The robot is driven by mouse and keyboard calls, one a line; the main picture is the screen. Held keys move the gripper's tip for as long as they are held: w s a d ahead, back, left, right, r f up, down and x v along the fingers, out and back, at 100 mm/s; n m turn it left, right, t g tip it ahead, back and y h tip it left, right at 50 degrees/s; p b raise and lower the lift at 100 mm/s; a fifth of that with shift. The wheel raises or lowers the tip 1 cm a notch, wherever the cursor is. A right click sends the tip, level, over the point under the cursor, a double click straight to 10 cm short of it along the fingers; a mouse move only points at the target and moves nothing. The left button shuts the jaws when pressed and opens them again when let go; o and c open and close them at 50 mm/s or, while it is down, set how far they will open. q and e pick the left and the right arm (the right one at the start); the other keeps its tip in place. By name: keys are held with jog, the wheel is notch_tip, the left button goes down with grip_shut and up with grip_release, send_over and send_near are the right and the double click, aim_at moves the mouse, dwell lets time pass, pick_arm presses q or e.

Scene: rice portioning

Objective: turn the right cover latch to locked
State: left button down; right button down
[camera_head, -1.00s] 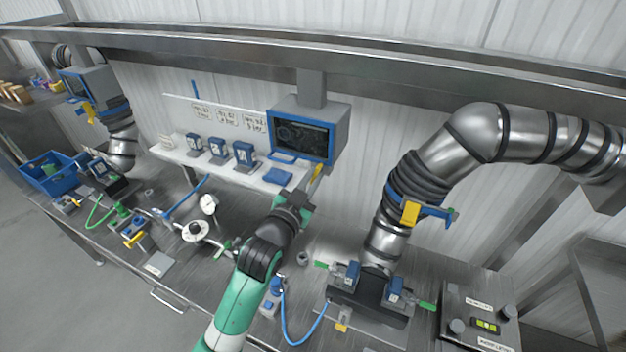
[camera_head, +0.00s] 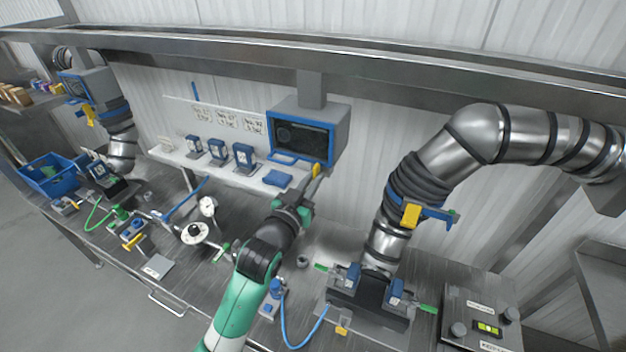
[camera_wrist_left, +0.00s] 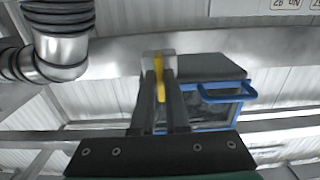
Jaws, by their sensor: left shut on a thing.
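The right cover is a grey box with a blue-framed dark window (camera_head: 300,138), hanging under the overhead beam in the head view. Its yellow latch (camera_head: 316,170) is at the lower right corner of the frame. In the left wrist view, the yellow latch (camera_wrist_left: 159,79) stands upright in that picture, between the fingers. My left gripper (camera_head: 315,182) is shut on the latch; its fingertips (camera_wrist_left: 160,72) partly hide it. The blue frame with a handle (camera_wrist_left: 228,94) is beside the fingers. My right gripper is not in view.
A white shelf (camera_head: 225,172) with several blue devices is left of the cover. A bent metal duct (camera_head: 470,140) with a yellow tag (camera_head: 411,214) rises at the right. Below it is a dark clamp base (camera_head: 370,295) with a blue hose (camera_head: 300,343) nearby.

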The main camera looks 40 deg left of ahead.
pick_arm(q)
jog(key=c, duration=0.9)
grip_release()
jog(key=v, duration=1.1)
jog(key=shift+s+d+b, duration=0.1)
jog(key=shift+s+b, duration=0.2)
jog(key=shift+s, duration=0.05)
jog(key=shift+r, duration=0.15)
jog(key=w+d+r+m+t+h+p, duration=0.1)
jog(key=d+r+t+p, duration=0.25)
jog(key=r, duration=0.95)
jog(key=w+d+r+t+h+p, duration=0.15)
jog(key=d+r+p, duration=0.25)
jog(key=r, duration=0.9)
jog(key=s+d+r+m+t+h, duration=0.1)
jog(key=s+d+r+h, duration=0.1)
jog(key=r, duration=0.4)
jog(key=s+d+r+m+t+h+p, duration=0.1)
jog(key=s+d+r+t, duration=0.1)
jog(key=r, duration=0.4)
jog(key=s+d+r+m+t+h+p, duration=0.1)
jog(key=s+d+r+m+t+h, duration=0.1)
jog(key=s+r, duration=0.2)
jog(key=shift+s+d+r+h, duration=0.15)
jog(key=shift+r+h, duration=0.05)
jog(key=shift+r, duration=0.3)
jog(key=shift+s+d+r+h, duration=0.15)
jog(key=shift+r, duration=0.4)
